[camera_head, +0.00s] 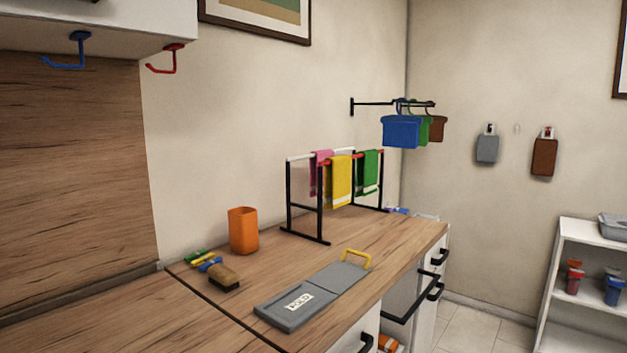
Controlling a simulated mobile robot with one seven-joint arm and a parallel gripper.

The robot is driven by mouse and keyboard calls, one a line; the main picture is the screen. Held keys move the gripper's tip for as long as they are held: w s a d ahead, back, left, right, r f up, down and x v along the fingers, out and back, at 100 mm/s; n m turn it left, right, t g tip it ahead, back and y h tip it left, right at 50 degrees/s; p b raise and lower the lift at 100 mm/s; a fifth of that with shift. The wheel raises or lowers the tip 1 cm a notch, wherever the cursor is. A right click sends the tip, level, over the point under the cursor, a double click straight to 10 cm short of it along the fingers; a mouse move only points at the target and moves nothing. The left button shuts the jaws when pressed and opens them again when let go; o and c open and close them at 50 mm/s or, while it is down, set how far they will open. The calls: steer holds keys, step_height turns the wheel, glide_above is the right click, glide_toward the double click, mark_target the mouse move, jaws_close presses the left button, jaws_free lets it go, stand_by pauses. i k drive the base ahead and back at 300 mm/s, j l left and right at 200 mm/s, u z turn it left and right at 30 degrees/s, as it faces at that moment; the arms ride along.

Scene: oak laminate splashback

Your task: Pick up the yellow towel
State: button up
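The yellow towel (340,182) hangs over the front rail of a black towel rack (320,205) on the wooden counter. Its lower end shows a paler stripe. A pink towel (318,176) hangs on the rack to its left and partly behind it. A green towel (368,173) with a pale stripe hangs to its right, towards the far end of the rack. My gripper is not in view.
On the counter (375,250) are an orange cup (243,231), a brush (223,278) and a grey folding board (315,295) with a yellow handle. Blue, green and brown items hang from a wall rod (375,103) beyond the rack. A white shelf (567,270) stands at right.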

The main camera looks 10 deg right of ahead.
mark_target(337, 178)
steer(key=i+l+u, duration=0.1)
steer(key=l, duration=0.2)
steer(key=i+l+u, duration=0.15)
steer(key=l, duration=0.2)
steer(key=l+u, duration=0.1)
steer(key=l, duration=0.2)
steer(key=i+l, duration=0.1)
steer(key=l, duration=0.4)
steer(key=i+l, duration=0.15)
steer(key=l, duration=0.35)
steer(key=i+l+u, duration=0.1)
steer(key=l, duration=0.4)
steer(key=i+l, duration=0.1)
steer(key=l, duration=0.4)
